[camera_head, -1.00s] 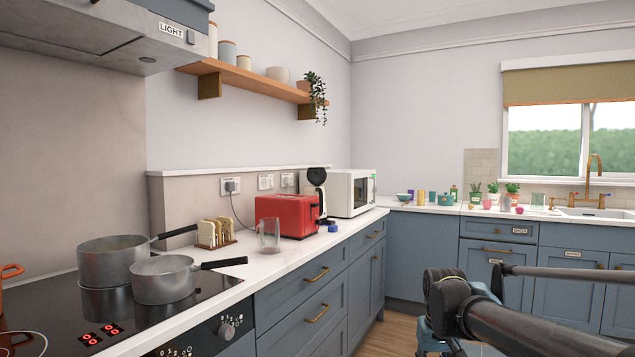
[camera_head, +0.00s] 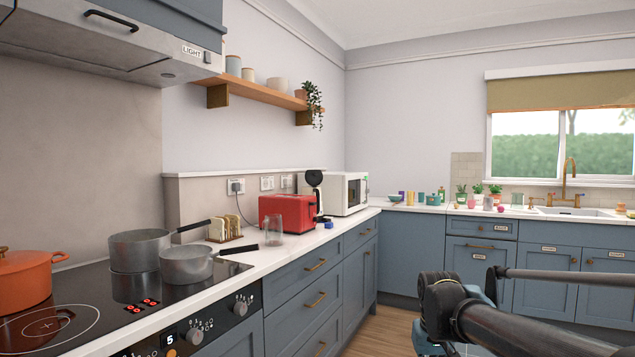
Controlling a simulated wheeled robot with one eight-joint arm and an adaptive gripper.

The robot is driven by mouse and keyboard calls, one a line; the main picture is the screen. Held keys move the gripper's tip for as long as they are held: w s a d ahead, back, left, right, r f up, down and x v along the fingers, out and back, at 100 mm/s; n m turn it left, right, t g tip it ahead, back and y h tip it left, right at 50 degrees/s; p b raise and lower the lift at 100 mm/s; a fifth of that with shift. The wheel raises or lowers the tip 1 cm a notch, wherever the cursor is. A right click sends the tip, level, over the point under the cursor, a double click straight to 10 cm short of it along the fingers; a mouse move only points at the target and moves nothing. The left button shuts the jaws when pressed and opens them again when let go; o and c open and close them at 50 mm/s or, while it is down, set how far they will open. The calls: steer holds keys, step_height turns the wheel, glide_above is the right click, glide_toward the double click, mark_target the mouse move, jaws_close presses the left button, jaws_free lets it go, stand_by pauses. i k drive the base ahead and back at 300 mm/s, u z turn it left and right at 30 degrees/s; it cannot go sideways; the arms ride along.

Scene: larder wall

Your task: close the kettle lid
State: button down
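The kettle appears to be the item behind the toaster on the left counter, with a pale body and a round black lid (camera_head: 314,178) standing raised and open. The red toaster (camera_head: 287,213) hides most of its body. My arm shows at the lower right, in front of the floor and the far cabinets, well apart from the kettle. No gripper fingers can be made out; the end of my arm runs out of the picture at the bottom.
A glass jug (camera_head: 273,225), a toast rack (camera_head: 225,228) and a small blue object (camera_head: 325,223) stand near the toaster. A white microwave (camera_head: 343,193) is behind. Pans (camera_head: 188,265) and an orange pot (camera_head: 25,280) are on the hob. Wooden floor (camera_head: 392,325) is free beside the cabinets.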

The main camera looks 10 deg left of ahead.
mark_target(314, 177)
steer(key=u, duration=0.45)
steer(key=i, duration=1.3)
